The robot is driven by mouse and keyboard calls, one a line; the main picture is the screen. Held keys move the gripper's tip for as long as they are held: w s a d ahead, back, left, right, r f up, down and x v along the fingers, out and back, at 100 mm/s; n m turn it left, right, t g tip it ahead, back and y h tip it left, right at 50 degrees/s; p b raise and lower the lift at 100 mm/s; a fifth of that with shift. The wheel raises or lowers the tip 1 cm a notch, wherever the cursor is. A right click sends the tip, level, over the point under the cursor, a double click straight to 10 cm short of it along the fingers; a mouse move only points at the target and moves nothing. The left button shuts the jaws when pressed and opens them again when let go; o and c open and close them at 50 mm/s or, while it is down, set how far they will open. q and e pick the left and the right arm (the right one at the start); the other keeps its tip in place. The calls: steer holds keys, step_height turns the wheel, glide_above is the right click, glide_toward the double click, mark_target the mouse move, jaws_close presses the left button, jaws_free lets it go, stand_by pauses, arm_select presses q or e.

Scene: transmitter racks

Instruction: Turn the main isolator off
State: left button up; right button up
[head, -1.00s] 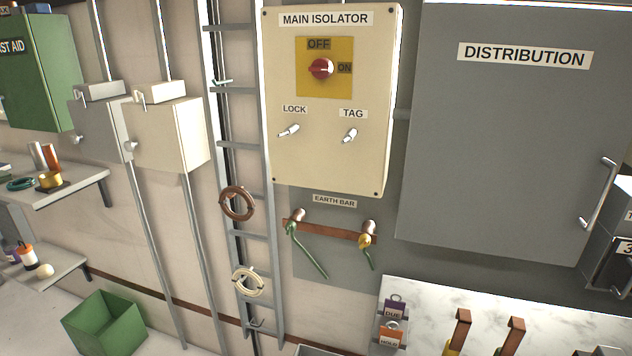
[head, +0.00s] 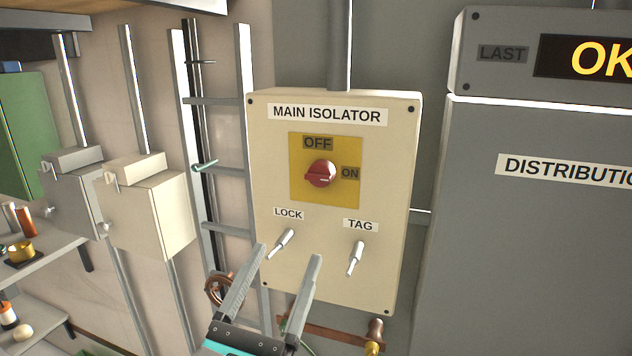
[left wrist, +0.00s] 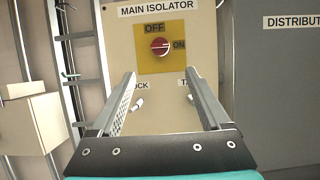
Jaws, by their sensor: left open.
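The main isolator (head: 392,250) is a cream box on the wall. Its red rotary knob (head: 321,173) sits on a yellow plate (head: 345,196) marked OFF above and ON at the right. The knob's pale mark points right, toward ON. Below are the LOCK peg (head: 281,243) and TAG peg (head: 355,258), both bare. My left gripper (head: 283,252) is open and empty in front of the box's lower part, below the knob. In the left wrist view the knob (left wrist: 161,46) appears beyond and above the two fingertips. My right gripper is not in view.
A grey distribution cabinet (head: 520,250) stands at the right, under a display box (head: 480,85). A cable ladder (head: 243,130) runs just left of the isolator. Smaller boxes (head: 150,215) and a shelf (head: 40,258) are farther left. The earth bar (head: 335,336) is below.

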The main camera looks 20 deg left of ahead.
arm_select(q)
steer(key=w, duration=0.1)
steer(key=b, duration=0.4)
glide_toward(318, 180)
steer(key=x, duration=0.8)
steer(key=shift+a+f+p, duration=0.1)
steer(key=shift+f+p, duration=0.2)
steer(key=shift+p, duration=0.1)
steer(key=shift+x, duration=0.85)
steer(key=shift+f, duration=0.15)
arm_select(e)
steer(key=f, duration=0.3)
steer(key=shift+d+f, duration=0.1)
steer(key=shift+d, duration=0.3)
arm_select(q)
jaws_close()
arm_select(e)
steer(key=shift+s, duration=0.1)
